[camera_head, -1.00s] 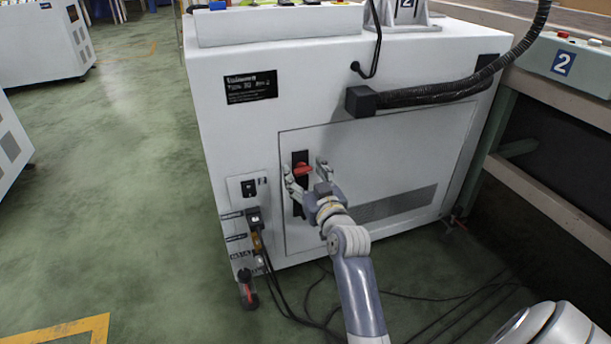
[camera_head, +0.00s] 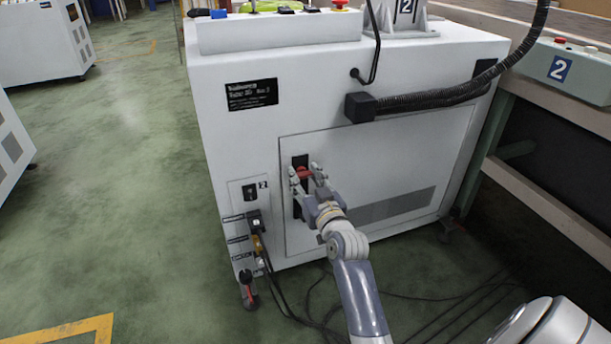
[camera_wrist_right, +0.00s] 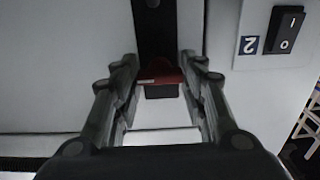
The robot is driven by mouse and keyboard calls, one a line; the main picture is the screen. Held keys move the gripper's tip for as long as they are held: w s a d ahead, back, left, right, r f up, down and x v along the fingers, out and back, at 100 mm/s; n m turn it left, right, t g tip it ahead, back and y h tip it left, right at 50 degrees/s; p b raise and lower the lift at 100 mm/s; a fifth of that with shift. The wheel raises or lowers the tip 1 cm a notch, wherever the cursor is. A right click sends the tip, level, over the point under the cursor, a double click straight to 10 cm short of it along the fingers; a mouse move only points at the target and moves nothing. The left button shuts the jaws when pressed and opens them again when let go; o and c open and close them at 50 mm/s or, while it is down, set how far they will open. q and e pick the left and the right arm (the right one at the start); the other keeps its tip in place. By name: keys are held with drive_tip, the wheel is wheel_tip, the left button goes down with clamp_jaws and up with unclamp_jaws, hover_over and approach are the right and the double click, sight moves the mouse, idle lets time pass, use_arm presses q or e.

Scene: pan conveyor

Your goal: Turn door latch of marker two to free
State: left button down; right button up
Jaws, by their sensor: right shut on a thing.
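The red door latch (camera_head: 304,174) sits on a black vertical plate at the left edge of the white cabinet's door panel (camera_head: 385,160). My right gripper (camera_head: 305,172) is closed around the latch, one finger on each side of it. In the right wrist view the red latch (camera_wrist_right: 160,77) lies between the two fingertips (camera_wrist_right: 160,75), its handle lying across the black plate. The fingers hide the ends of the latch. My left gripper is not in view.
Left of the door are a black rocker switch (camera_head: 250,192) marked 2 and plugged cables (camera_head: 256,225). A black hose (camera_head: 430,95) crosses above the door. Cables lie on the floor below. A control box (camera_head: 570,68) marked 2 is at right.

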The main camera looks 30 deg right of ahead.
drive_tip(key=o, duration=1.1)
drive_tip(key=v, duration=1.2)
drive_tip(key=shift+r, duration=0.1)
